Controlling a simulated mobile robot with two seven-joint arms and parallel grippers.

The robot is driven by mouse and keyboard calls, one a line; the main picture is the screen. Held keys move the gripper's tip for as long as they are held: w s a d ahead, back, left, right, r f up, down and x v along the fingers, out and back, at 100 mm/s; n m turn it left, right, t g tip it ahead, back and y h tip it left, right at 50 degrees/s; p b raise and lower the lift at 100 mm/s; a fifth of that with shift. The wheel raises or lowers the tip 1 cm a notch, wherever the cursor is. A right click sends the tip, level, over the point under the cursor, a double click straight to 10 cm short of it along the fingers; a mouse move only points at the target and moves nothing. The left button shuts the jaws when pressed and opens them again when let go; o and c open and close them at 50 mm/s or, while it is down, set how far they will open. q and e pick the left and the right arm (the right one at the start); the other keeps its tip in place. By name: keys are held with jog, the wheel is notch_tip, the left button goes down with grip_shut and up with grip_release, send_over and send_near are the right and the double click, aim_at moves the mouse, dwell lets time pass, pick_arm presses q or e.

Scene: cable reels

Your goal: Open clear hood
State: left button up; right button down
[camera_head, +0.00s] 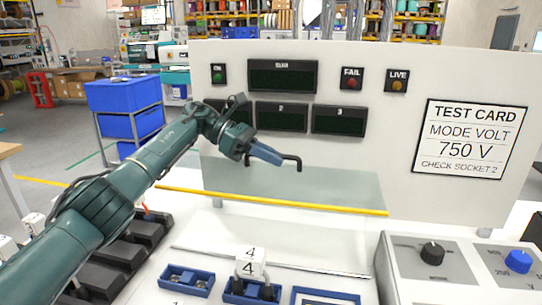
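The clear hood (335,190) is a see-through panel with a yellow strip (270,200) along its near edge, in front of the white upright board. It spans the middle of the bench, over a white surface. A black U-shaped bar (292,158), which looks like the hood's handle, stands at the panel. My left gripper (270,155) reaches in from the left, with its blue finger part at this bar and covering its middle. Whether the fingers are closed around the bar cannot be made out. My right gripper is not in view.
The board (370,145) carries dark displays, FAIL and LIVE lamps and a test card (468,138). Blue sockets (187,280) and a white block marked 4 (250,264) sit in front. A control box with knobs (432,253) stands right. Black bins (125,250) lie left under my arm.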

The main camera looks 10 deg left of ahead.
pick_arm(q)
jog(key=shift+o, duration=0.7)
jog(key=v, duration=0.6)
jog(key=shift+w+a+r, duration=0.1)
jog(key=shift+r, duration=0.05)
jog(key=shift+a+r, duration=0.15)
jog(key=shift+a, duration=0.45)
